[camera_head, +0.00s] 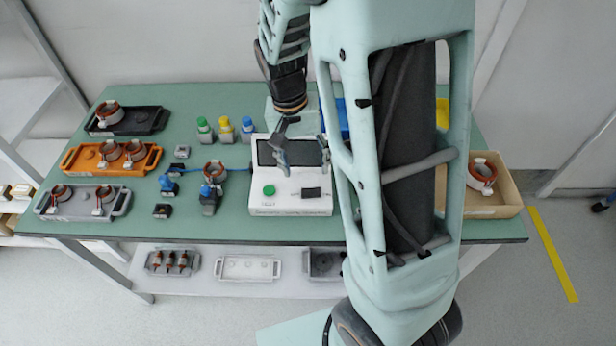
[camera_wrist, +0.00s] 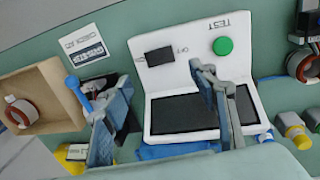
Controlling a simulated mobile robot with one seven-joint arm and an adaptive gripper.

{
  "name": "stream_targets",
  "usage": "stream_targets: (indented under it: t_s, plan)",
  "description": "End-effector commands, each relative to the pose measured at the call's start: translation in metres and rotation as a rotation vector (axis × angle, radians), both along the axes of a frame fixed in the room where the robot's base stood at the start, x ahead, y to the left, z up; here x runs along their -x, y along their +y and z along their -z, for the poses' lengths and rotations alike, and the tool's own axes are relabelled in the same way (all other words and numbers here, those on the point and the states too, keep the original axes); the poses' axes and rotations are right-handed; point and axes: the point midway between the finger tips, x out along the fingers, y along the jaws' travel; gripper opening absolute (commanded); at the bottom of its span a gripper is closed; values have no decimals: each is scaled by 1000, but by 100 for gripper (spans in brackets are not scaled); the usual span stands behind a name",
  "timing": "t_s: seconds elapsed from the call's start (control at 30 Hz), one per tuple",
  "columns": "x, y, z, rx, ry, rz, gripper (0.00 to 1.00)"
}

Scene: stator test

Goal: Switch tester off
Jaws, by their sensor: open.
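The tester (camera_head: 291,205) is a white box with a dark screen, standing at the front middle of the green table. Its green button (camera_head: 269,190) is on the left of the front panel and its black rocker switch (camera_head: 311,192) on the right. In the wrist view the tester (camera_wrist: 190,72) appears turned round, with the black switch (camera_wrist: 159,56) by an "OFF" mark and the green button (camera_wrist: 222,46) under "TEST". I cannot tell which way the switch is tipped. My gripper (camera_head: 302,148) is open and empty above the tester's screen, apart from the switch.
Left on the table are a black tray (camera_head: 128,121), an orange tray (camera_head: 111,157) and a grey tray (camera_head: 83,203) with copper-wound stators. Several coloured bottles (camera_head: 225,129) stand behind the tester's left. A tan box (camera_head: 492,205) with a stator sits at the right.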

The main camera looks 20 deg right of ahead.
Motion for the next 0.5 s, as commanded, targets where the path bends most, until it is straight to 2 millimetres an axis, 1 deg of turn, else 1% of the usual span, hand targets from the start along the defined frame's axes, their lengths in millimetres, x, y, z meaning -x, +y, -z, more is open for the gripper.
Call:
stream_targets:
  t_s: [0.03,0.1,0.2,0.33,0.5]
  plan:
    - [-1,2,-10,-1,-4,-1,54]
    - [-2,3,-21,0,-3,-1,54]
    - [-1,4,-31,0,-1,-2,54]
    - [-1,5,-38,1,1,-2,54]
    - [-1,5,-38,1,2,-2,54]
